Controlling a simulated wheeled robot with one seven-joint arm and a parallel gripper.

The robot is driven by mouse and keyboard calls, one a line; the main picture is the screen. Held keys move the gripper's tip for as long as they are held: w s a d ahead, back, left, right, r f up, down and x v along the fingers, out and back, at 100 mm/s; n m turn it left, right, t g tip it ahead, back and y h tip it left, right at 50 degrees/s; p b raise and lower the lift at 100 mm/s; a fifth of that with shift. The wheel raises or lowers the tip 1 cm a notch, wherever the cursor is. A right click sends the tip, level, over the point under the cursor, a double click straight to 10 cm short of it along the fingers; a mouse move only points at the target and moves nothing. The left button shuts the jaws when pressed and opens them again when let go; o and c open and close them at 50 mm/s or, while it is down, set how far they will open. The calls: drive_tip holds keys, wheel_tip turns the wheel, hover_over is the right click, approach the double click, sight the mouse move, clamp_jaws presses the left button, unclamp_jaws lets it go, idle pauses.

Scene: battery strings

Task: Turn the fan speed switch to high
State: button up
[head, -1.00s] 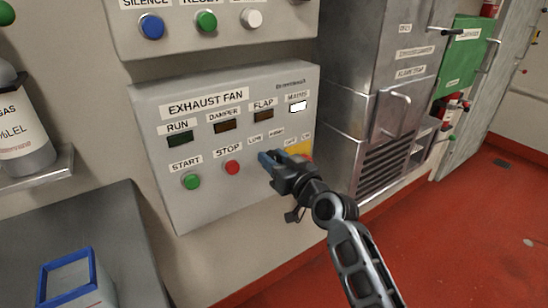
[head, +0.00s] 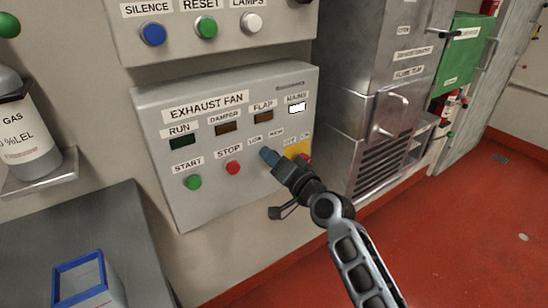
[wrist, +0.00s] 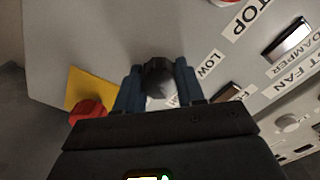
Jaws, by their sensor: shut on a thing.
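The fan speed switch is a dark round knob (wrist: 160,76) on the grey exhaust fan panel (head: 205,190). In the wrist view my gripper (wrist: 158,85) has its blue fingers on both sides of the knob, shut on it. In the head view my gripper (head: 268,156) is against the panel just below the LOW label (head: 255,142) and the HIGH label (head: 276,133), and it hides the knob there. The LOW label (wrist: 207,65) also shows beside the right finger in the wrist view. I cannot tell which way the knob points.
A red knob (wrist: 88,110) on a yellow plate (wrist: 90,88) sits close to the left of my gripper in the wrist view. A red stop button (head: 233,168) and a green start button (head: 194,182) lie left of it in the head view. A grey cabinet (head: 375,100) stands to the right.

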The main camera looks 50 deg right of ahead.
drive_tip(key=shift+d+r, duration=0.1)
drive_tip(key=shift+r, duration=0.05)
idle(0.3)
drive_tip(key=o, duration=1)
drive_tip(key=b+v, duration=0.1)
drive_tip(key=v, duration=0.6)
drive_tip(key=shift+s+b, duration=0.3)
drive_tip(key=shift+s, duration=0.1)
